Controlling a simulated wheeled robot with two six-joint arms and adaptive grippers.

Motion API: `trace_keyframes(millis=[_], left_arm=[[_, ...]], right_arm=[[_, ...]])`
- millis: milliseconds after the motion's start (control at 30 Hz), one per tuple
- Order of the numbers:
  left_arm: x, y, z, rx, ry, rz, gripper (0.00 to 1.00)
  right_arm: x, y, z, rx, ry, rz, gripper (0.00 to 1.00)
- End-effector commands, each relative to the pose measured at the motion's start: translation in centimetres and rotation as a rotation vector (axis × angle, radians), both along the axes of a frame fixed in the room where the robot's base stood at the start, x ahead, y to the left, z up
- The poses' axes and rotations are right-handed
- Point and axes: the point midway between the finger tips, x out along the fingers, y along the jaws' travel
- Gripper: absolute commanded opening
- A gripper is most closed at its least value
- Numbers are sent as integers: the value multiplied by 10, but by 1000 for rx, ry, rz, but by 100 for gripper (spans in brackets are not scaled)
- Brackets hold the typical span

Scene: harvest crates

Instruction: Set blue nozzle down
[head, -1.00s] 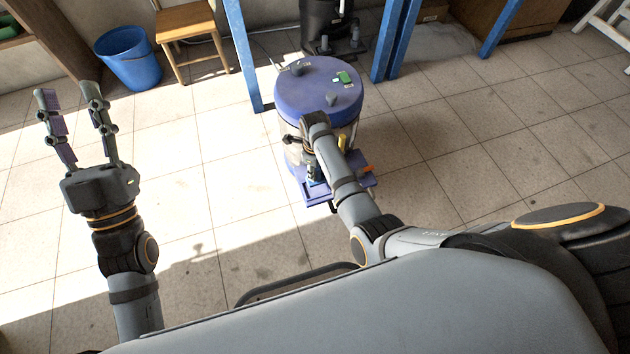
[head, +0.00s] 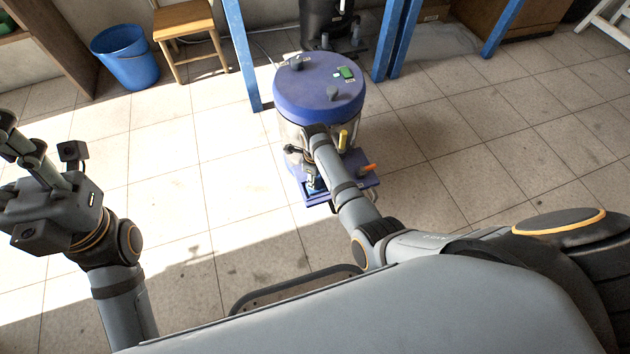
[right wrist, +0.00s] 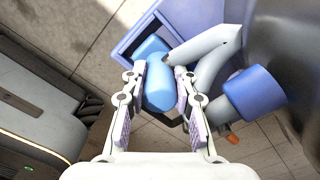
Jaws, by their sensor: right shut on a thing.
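The blue nozzle (right wrist: 158,85) sits between the fingertips of my right gripper (right wrist: 160,82) in the right wrist view; the gripper is shut on it. The nozzle is over or at the edge of a purple tray (right wrist: 128,48); I cannot tell if it touches. In the head view my right gripper (head: 311,176) is at the tray's left part (head: 317,199), in front of a round machine with a purple lid (head: 318,92), and is mostly hidden by my arm. My left gripper (head: 22,150) is at the left edge, partly cut off, away from the machine.
A grey bent tube (right wrist: 210,52) and a blue cylindrical part (right wrist: 254,92) are close right of the nozzle in the right wrist view. Yellow (head: 343,140) and orange (head: 367,167) pieces stand near the tray. Blue posts (head: 243,55) stand behind.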

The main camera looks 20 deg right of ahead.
Motion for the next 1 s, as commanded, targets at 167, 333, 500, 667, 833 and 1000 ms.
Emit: trace_keyframes(millis=[167, 333, 500, 667, 833, 1000], left_arm=[[0, 0, 0, 0, 1, 1, 40], [0, 0, -1, 0, 2, 1, 40], [1, 0, -1, 0, 2, 2, 40], [1, 0, -1, 0, 2, 2, 40], [0, 0, 0, 0, 1, 2, 40], [0, 1, 16, -5, 2, -2, 40]], right_arm=[[1, 0, 0, 0, -3, 0, 0], [1, 0, -2, 0, -3, 0, 0], [1, 0, -3, 0, -3, 0, 46], [1, 0, -3, 0, -3, 0, 51], [1, 0, -2, 0, -3, 0, 51], [2, 0, 24, 0, -6, 0, 51]])
